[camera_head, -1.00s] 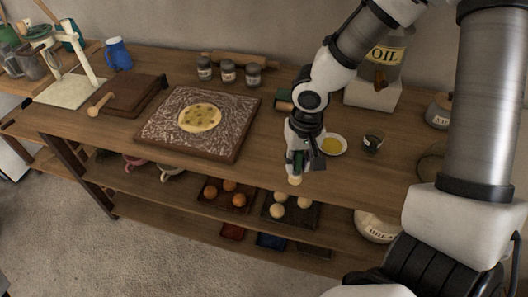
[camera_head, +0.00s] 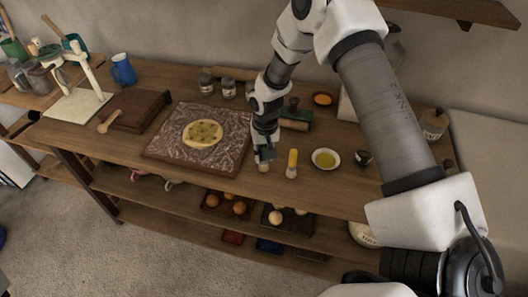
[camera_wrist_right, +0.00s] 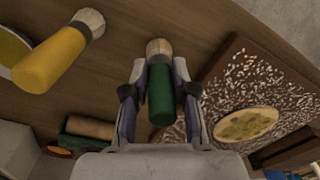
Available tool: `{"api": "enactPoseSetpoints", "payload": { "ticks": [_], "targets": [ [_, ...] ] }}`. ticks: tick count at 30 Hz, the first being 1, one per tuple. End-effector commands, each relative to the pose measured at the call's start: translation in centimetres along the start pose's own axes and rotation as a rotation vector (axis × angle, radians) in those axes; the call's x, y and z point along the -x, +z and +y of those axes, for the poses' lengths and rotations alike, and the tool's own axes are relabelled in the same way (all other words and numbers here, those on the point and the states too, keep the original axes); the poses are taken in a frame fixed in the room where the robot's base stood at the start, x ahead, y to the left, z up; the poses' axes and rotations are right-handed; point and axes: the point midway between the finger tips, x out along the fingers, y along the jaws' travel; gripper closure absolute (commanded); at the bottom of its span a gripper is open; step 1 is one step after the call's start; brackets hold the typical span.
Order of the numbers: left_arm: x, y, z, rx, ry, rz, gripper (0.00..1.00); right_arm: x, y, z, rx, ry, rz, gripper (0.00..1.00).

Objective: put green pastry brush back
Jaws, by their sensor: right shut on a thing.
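The green pastry brush has a green handle and a pale bristle end. My right gripper (camera_head: 264,156) is shut on its handle, which shows between the fingers in the right wrist view (camera_wrist_right: 160,96). The bristle end (camera_wrist_right: 159,48) points away from the palm in that view, and downward in the head view. The brush is over the front part of the wooden counter (camera_head: 225,187), right of the floured board. I cannot tell whether its bristles touch the wood. A yellow brush (camera_head: 291,164) stands just right of it, apart from it. My left gripper is out of view.
The floured board (camera_head: 165,150) with flat dough (camera_head: 203,133) lies to the left. A bowl of oil (camera_head: 326,159) is right of the yellow brush. A roller with green parts (camera_head: 295,120) lies behind. Several spice jars (camera_head: 228,89) stand farther back.

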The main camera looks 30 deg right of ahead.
Motion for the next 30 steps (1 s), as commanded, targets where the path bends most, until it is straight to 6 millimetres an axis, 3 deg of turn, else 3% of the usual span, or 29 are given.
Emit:
{"api": "enactPoseSetpoints", "payload": {
  "ticks": [5, 6, 7, 8, 20, 23, 30],
  "targets": [
    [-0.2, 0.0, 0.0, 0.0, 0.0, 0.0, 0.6, -0.4, 0.0, 0.0, 0.0, 0.0, -0.001, 1.0],
    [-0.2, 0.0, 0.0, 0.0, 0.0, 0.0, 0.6, -0.3, 0.0, 0.0, 0.0, 0.0, 0.0, 0.63],
    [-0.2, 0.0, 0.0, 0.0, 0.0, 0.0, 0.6, -0.3, 0.0, 0.0, 0.0, 0.0, 0.0, 0.53],
    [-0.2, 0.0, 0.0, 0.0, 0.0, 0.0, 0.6, -0.3, 0.0, 0.0, 0.0, 0.0, 0.0, 0.49],
    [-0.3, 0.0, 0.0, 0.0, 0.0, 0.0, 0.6, 0.7, -0.1, 0.0, 0.0, -0.002, 0.004, 0.49],
    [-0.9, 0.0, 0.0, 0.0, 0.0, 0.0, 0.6, 2.5, -0.1, 0.0, 0.001, -0.003, 0.005, 0.49],
    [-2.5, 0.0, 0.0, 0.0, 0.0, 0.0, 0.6, 8.7, -0.1, 0.0, 0.0, -0.003, 0.005, 0.49]
  ]
}}
